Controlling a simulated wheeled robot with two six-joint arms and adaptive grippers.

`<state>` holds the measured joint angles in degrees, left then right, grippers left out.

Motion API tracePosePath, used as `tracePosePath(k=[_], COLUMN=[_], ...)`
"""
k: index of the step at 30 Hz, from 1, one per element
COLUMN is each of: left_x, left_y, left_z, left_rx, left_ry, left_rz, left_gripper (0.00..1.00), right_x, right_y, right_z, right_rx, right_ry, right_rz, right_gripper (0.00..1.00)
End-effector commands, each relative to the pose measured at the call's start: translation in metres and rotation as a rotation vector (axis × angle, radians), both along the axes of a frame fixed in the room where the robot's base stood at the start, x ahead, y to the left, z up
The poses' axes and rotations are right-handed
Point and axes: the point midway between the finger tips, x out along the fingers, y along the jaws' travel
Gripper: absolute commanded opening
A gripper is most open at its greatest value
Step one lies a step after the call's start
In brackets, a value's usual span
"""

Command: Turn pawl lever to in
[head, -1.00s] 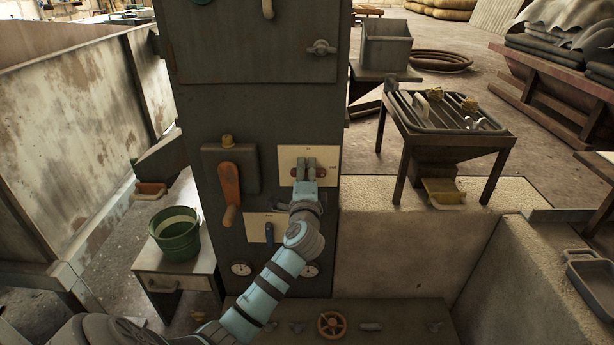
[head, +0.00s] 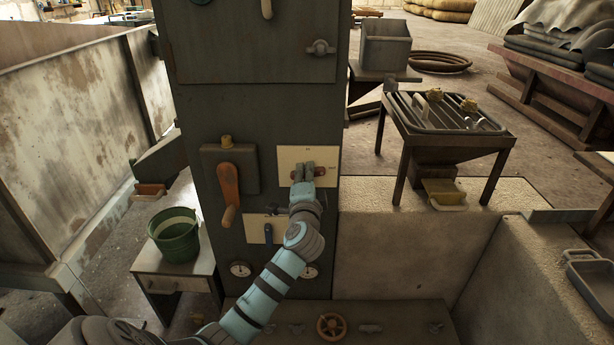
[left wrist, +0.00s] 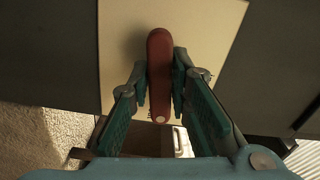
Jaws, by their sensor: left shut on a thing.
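A red lever (head: 320,172) sits on a cream plate (head: 286,156) on the front of a dark upright cabinet. I take it to be the pawl lever; it lies roughly level across the plate in the head view. My left gripper (head: 303,172) is shut on the red lever, and its fingers hide the lever's middle. In the left wrist view the red lever (left wrist: 159,72) stands between the two green finger pads of my left gripper (left wrist: 160,90). Any marks on the plate are too small to read. My right gripper is not in view.
An orange-handled crank (head: 230,190) hangs left of the plate. Gauges, including one at left (head: 240,269), and a handwheel (head: 331,326) are lower down. A green bucket (head: 175,245) stands on a side stand.

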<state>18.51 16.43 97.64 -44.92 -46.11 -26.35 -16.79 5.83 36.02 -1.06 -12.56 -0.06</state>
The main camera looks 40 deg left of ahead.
Motion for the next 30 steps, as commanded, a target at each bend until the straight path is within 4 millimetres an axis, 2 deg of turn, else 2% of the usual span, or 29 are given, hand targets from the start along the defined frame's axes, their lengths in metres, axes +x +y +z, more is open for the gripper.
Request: tracePosePath(k=[17, 25, 30], left_x=[0.0, 0.001, 0.001], left_y=[-0.001, -0.001, -0.002], left_z=[-0.004, -0.005, -0.006], left_rx=[-0.424, -0.629, -0.757], left_ry=[-0.321, -0.476, -0.574], left_rz=[0.001, 0.001, 0.001], left_gripper=[0.0, 0.0, 0.0], right_x=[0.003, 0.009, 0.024], right_y=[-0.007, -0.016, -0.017], right_z=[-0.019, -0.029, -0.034], right_rx=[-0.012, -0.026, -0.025], right_ry=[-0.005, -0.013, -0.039], right_rz=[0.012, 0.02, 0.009], right_gripper=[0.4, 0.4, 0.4])
